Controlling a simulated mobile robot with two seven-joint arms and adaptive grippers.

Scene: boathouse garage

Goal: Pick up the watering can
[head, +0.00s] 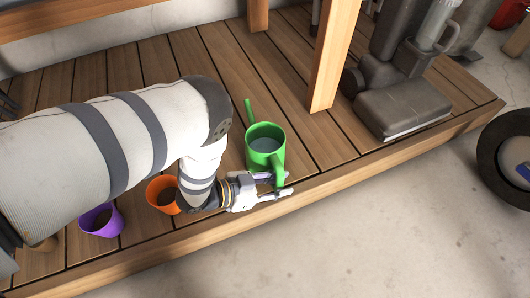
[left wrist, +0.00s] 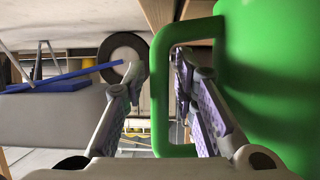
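The green watering can (head: 266,140) stands upright on the wooden deck, its spout pointing to the back and its handle toward the front edge. In the left wrist view, its green handle (left wrist: 160,100) fills the middle and its body (left wrist: 275,70) the right side. My left gripper (head: 281,184) is at the handle, its fingers spread to either side of the handle's outer bar. One finger reaches inside the handle loop, the other is outside. A small gap shows between the outer finger and the handle. My right gripper is not in view.
Orange (head: 162,194) and purple (head: 101,220) pots stand on the deck (head: 330,180), left of the can, beside my left arm. A wooden post (head: 333,55) rises behind right. A grey machine (head: 405,105) stands farther right. The floor in front is clear.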

